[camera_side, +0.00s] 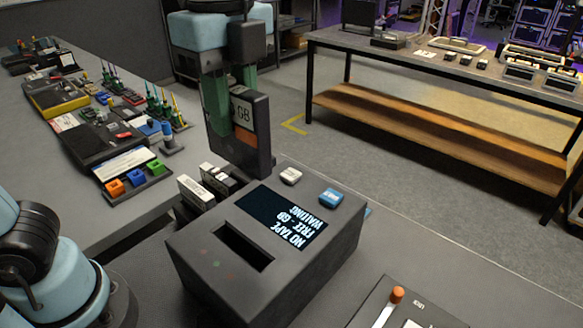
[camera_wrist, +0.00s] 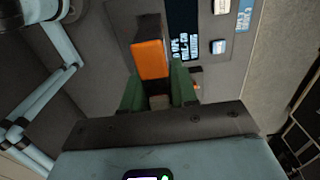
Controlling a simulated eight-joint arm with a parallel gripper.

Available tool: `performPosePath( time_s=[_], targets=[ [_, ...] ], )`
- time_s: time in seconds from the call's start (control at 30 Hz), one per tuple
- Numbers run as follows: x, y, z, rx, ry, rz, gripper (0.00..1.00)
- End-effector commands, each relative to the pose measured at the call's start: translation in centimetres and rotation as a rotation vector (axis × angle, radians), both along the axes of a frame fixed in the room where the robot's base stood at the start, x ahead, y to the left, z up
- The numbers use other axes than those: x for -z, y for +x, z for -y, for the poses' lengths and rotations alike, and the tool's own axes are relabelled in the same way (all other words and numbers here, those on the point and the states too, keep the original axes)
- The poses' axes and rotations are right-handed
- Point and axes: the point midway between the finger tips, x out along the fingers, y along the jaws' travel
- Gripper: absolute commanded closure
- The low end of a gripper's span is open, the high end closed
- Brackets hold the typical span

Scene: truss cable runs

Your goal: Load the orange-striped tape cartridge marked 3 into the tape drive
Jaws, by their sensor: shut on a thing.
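My gripper (camera_side: 232,115) has green fingers shut on a dark, upright tape cartridge (camera_side: 255,150). In the wrist view the cartridge's orange end (camera_wrist: 152,60) shows between the fingers (camera_wrist: 158,85). The tape drive (camera_side: 200,262) is a grey box with an open, dark slot (camera_side: 243,247) on top. Its screen (camera_side: 281,217) reads "NO TAPE", "FREE - GB" and "WAITING". In the side view the cartridge is behind the slot and screen, held upright near the drive's far side; its exact height above the drive is unclear.
White-labelled cartridges (camera_side: 197,192) stand beside the drive. A white button (camera_side: 291,176) and a blue button (camera_side: 330,197) are on its top. A panel with an orange-knobbed lever (camera_side: 397,295) lies at front right. Tools and trays (camera_side: 100,140) crowd the left bench.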

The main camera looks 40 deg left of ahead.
Motion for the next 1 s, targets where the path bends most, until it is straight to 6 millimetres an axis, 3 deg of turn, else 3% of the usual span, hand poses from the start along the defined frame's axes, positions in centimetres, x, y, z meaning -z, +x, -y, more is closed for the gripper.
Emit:
performPosePath(
  time_s=[0.1,0.2,0.43,1.0],
  targets=[
    [0.2,-2.3,1.4,0.007,0.0,0.0,1.0],
    [0.8,-3.4,2.0,0.001,0.0,0.0,1.0],
    [4.1,-3.2,1.9,-0.002,0.0,0.0,1.0],
    [8.6,-3.1,1.9,-0.001,0.0,0.0,1.0]
  ],
)
